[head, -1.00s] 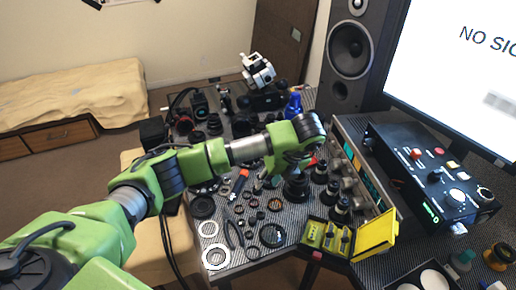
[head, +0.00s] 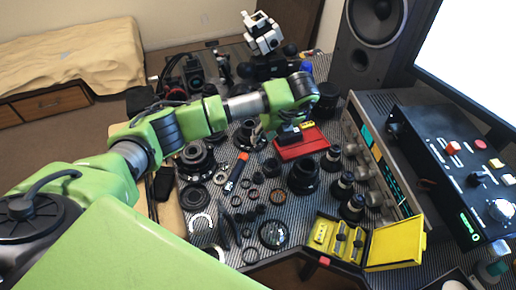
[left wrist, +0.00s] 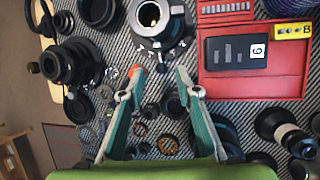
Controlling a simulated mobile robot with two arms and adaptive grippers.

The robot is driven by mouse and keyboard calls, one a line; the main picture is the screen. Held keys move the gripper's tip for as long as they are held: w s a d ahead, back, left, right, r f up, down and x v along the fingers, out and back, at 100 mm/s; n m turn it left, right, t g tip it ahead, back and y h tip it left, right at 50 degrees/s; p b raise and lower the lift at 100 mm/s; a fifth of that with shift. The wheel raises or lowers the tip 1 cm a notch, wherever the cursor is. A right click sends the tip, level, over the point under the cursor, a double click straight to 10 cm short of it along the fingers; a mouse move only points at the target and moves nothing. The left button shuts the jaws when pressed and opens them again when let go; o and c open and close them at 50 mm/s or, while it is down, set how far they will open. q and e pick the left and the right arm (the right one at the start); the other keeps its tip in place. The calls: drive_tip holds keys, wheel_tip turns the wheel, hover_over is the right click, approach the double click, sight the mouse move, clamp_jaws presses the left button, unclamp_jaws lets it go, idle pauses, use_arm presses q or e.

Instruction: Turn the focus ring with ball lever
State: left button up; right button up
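My left gripper (left wrist: 158,74) is open and empty in the left wrist view, its two fingers pointing at a lens (left wrist: 160,42) with a silver-grey ring at the top of the picture. The fingertips are apart from each other and appear short of the lens; contact cannot be told. In the head view the gripper (head: 264,126) is partly hidden by my green left arm, and a dark lens (head: 247,136) stands just left of it. My right gripper is not in view.
A red tray (left wrist: 240,84) holding a dark box (left wrist: 236,52) lies right of the fingers. Another black lens (left wrist: 72,64) stands left. A control box (head: 455,170) stands at right.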

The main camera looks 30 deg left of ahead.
sight(256, 146)
use_arm(q)
drive_tip(key=b+x, duration=0.2)
drive_tip(key=x, duration=0.3)
drive_tip(key=shift+a+f+b, duration=0.1)
drive_tip(key=shift+f+b, duration=0.25)
drive_tip(key=shift+w+a+f, duration=0.15)
drive_tip(key=shift+f, duration=0.05)
drive_tip(key=shift+c, duration=0.7)
drive_tip(key=c, duration=0.6)
clamp_jaws()
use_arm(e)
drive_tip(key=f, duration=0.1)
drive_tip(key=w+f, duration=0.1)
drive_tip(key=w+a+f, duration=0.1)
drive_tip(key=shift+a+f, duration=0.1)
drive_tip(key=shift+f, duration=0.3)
